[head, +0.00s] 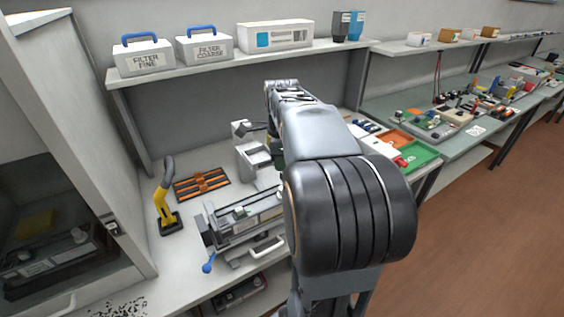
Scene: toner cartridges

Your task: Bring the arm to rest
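My arm (322,130) fills the middle of the head view, a grey and black column that reaches up and away over the bench. Its far end bends near the shelf edge. Pale grey and dark parts show just left of the arm, above the bench; I cannot tell whether they belong to my gripper or to a bench fixture. The arm hides much of this area. No fingertips can be made out, so I cannot see whether my gripper is open or holds anything.
On the bench (135,262) stand a grey machine (240,220) with a blue-knobbed lever, a yellow hand tool (162,208) and an orange-barred rack (202,184). A shelf (150,77) with filter boxes hangs above. A cabinet (90,120) borders the left. Green and orange trays lie right.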

